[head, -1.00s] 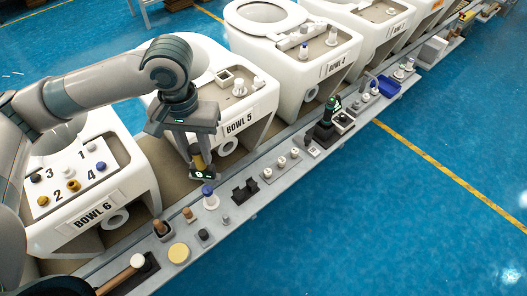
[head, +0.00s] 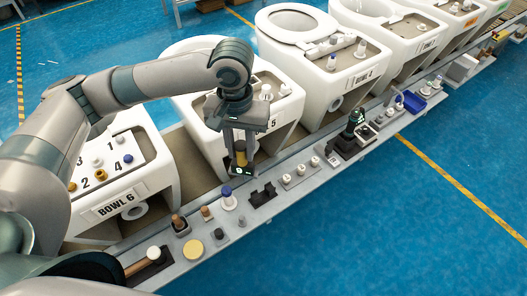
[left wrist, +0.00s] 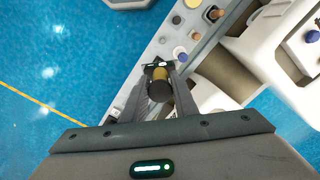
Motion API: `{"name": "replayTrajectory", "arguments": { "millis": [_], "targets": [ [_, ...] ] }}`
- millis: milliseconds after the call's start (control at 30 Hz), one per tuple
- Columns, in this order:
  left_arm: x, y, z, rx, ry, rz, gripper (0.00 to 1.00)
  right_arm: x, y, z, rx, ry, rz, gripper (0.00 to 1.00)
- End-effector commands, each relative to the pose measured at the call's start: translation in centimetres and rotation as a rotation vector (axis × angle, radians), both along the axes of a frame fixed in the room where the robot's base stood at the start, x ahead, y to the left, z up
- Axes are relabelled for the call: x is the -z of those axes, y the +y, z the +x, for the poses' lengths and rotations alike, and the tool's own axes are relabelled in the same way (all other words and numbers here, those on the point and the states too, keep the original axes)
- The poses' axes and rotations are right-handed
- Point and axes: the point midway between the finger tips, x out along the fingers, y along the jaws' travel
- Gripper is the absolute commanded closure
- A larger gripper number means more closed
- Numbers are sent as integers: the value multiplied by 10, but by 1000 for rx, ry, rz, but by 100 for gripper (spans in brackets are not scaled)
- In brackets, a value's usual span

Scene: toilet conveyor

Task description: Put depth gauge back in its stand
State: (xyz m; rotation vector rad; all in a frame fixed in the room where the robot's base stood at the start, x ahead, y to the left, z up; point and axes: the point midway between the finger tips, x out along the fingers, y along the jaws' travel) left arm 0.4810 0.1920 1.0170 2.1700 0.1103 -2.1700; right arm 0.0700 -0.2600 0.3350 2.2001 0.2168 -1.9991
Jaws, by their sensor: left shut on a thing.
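My left gripper (head: 242,157) is shut on the depth gauge (head: 240,154), a yellow and dark cylinder with a small lit display at its lower end. It holds the gauge upright above the inner edge of the grey ledge, in front of Bowl 5. In the left wrist view the gauge (left wrist: 161,76) is between the fingers, its dark round top towards the camera. A black notched holder (head: 263,193), which looks like the stand, sits empty on the ledge, below and right of the gauge. My right gripper is not in view.
On the ledge, a blue-capped white piece (head: 228,200) stands left of the holder, and white knobs (head: 301,168) lie right of it. A dark green-topped device (head: 352,130) stands farther along. Bowl 5 (head: 285,118) rises close behind the gripper.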

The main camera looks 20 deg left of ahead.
Motion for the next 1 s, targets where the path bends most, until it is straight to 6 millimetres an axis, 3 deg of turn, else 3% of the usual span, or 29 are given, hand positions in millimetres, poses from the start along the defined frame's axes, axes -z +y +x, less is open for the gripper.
{"name": "replayTrajectory", "arguments": {
  "millis": [33, 167, 300, 433, 700, 1000],
  "targets": [
    [-5, -6, 9, -40, 5, -1, 94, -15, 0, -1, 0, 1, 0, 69],
    [5, -19, 37, -183, 9, 0, 94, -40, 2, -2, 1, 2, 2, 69],
    [28, -30, 67, -371, 11, 1, 94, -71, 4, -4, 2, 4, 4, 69],
    [57, -34, 85, -541, 10, 3, 94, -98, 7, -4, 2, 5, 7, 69],
    [113, -30, 91, -767, 5, 2, 94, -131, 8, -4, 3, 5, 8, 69],
    [128, -28, 90, -812, -1, -1, 94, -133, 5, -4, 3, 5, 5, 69]
  ]
}}
